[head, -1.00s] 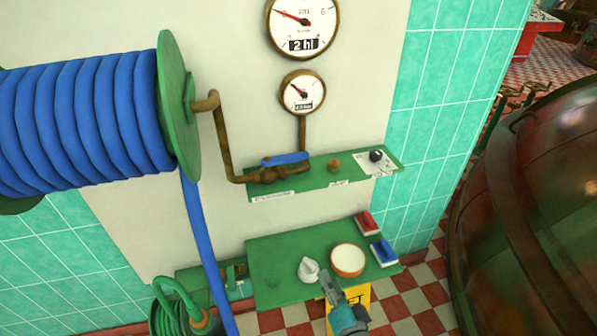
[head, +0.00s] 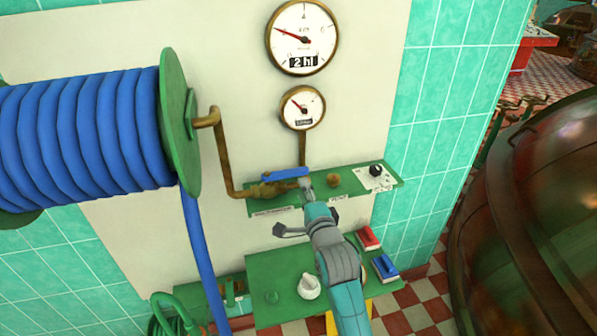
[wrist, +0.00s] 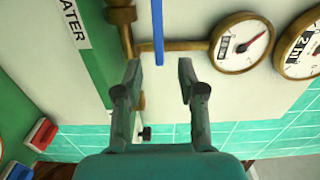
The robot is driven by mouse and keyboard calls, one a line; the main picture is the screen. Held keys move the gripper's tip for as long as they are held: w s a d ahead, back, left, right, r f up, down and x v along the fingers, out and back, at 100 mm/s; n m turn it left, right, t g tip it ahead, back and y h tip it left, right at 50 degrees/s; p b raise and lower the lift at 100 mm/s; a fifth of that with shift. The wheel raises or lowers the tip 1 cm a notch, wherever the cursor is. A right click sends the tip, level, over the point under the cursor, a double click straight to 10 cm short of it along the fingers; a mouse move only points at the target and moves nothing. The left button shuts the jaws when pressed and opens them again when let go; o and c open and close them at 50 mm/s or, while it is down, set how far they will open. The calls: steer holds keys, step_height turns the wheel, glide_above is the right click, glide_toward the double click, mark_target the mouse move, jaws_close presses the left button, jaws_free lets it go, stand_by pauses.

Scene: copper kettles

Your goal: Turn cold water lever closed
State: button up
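The cold water lever is a blue bar (head: 285,173) on a brass valve (head: 268,190) at the green upper panel, lying roughly along the horizontal pipe. My gripper (head: 306,184) is at the lever's right end in the head view. In the wrist view the blue lever (wrist: 158,30) runs down from the top edge, its end near the gap between the fingertips of my gripper (wrist: 159,75). The fingers are apart with nothing clamped. I cannot tell whether either finger touches the lever. My arm hides part of the panel below.
A brass knob (head: 333,181) and a black knob (head: 376,170) sit right of the lever. Two round gauges (head: 303,109) are above. A blue hose reel (head: 85,130) is at left. A lower green shelf (head: 262,270) holds a white object (head: 309,287) and red and blue brushes.

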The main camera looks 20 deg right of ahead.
mark_target(297, 174)
steer(key=w, duration=0.9)
steer(key=shift+w, duration=0.2)
jaws_close()
